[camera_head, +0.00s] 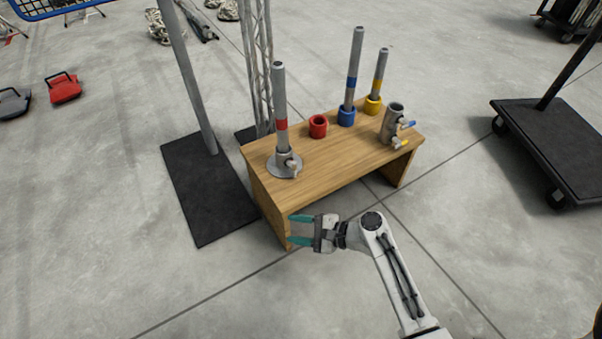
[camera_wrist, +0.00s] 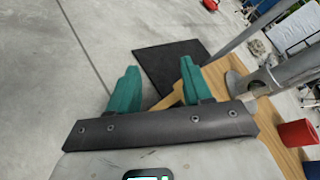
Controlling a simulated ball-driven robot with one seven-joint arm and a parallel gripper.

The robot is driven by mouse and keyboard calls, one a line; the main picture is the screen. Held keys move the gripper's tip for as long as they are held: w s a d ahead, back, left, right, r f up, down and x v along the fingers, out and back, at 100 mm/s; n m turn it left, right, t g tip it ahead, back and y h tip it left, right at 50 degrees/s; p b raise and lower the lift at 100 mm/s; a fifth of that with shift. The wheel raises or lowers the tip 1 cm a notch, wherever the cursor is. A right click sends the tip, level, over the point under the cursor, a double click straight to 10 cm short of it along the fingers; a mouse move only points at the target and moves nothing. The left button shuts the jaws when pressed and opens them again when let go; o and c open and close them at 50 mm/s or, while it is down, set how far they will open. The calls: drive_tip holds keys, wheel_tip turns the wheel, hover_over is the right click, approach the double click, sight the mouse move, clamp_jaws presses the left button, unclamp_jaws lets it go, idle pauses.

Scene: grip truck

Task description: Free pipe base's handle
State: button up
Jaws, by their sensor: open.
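The pipe base (camera_head: 284,166) is a round grey flange with a short socket and a small handle (camera_head: 291,164) on its right side. It stands on the left end of the wooden bench (camera_head: 335,152). A grey pipe with a red band (camera_head: 281,100) stands upright in it. My gripper (camera_head: 291,230) is in front of the bench's left front corner, apart from the base, open and empty. In the wrist view my teal fingers (camera_wrist: 158,88) are spread apart, and part of the pipe base (camera_wrist: 262,82) shows to their right.
A red ring (camera_head: 318,126), blue (camera_head: 346,116) and yellow (camera_head: 373,105) sockets with pipes, and a grey clamp fitting (camera_head: 393,124) stand on the bench. A black plate with a post (camera_head: 205,195) is at left; a dark cart (camera_head: 555,140) is at right. Floor in front is clear.

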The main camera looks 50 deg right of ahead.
sight(296, 168)
drive_tip(key=w+d+m+t+h, duration=0.3)
drive_tip(key=d+m+t+h, duration=0.3)
drive_tip(key=d+m, duration=0.8)
drive_tip(key=shift+m+g+h, duration=0.5)
drive_tip(key=shift+g+h, duration=0.1)
drive_tip(key=shift+h, duration=0.3)
drive_tip(key=w+b, duration=0.1)
drive_tip(key=w, duration=0.2)
drive_tip(key=w+b, duration=0.1)
drive_tip(key=w, duration=0.3)
drive_tip(key=w+r+b, duration=0.1)
drive_tip(key=w, duration=0.2)
drive_tip(key=shift+w+d+b, duration=0.15)
drive_tip(key=shift+d+b, duration=0.05)
drive_tip(key=shift+b, duration=0.2)
drive_tip(key=shift+c, duration=0.3)
clamp_jaws()
